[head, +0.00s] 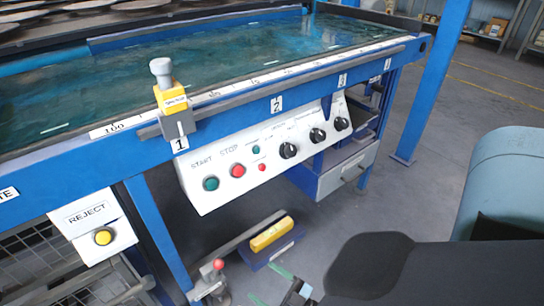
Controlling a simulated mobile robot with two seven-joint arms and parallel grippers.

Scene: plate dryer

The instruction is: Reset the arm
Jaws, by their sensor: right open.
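My right gripper (268,285) is at the bottom middle of the head view. Its two green-tipped fingers are spread apart, with nothing visible between them. It is below the white control panel (215,184) and clear of it. Its dark arm comes in from the lower right. My left gripper is not in view.
The blue plate dryer (105,165) fills the left and centre. Its panel has a green button (211,184), a red button (238,171) and black knobs. A red-topped lever (218,265) and yellow block (271,233) are low down. Grey floor (460,110) lies open at right.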

